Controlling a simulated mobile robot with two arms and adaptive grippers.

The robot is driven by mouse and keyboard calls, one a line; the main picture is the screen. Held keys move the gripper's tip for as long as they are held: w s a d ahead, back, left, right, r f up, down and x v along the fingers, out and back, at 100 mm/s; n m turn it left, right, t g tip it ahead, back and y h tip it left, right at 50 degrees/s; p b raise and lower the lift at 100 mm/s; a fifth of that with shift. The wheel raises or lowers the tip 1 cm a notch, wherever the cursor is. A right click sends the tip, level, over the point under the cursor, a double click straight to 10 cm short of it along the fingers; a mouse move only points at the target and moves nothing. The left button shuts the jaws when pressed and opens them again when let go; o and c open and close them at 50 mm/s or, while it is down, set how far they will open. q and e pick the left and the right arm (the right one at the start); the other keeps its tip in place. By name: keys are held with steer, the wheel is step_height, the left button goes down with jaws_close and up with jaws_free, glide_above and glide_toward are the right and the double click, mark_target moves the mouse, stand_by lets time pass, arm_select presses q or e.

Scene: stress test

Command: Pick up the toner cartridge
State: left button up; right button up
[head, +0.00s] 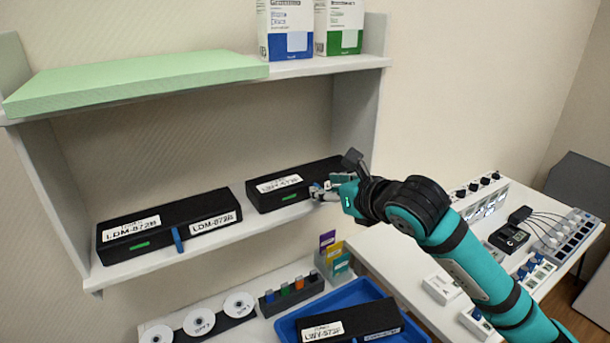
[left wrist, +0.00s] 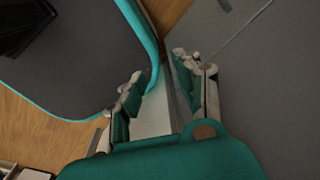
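A black toner cartridge (head: 158,229) with white labels, a green mark and a blue tab lies on the lower shelf at left. A second black cartridge (head: 292,181) lies to its right on the same shelf. My right gripper (head: 322,191) is at the right front end of this second cartridge, by its blue tab; whether its fingers are closed on it is hidden. A third black cartridge (head: 350,322) lies in the blue tray (head: 281,325) below. My left gripper (left wrist: 160,75) shows in the left wrist view with fingers apart and nothing between them; it is outside the head view.
The shelf unit's upper board (head: 330,65) holds a green slab (head: 135,78) and two boxes. A desk at right carries a black device (head: 508,238) and a power strip (head: 566,237). Discs (head: 198,322) and a small-bottle rack (head: 291,293) stand below the shelf.

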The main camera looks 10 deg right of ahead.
mark_target(308, 185)
steer(key=shift+x, duration=1.35)
steer(key=shift+r, duration=0.1)
jaws_close()
steer(key=shift+r, duration=0.1)
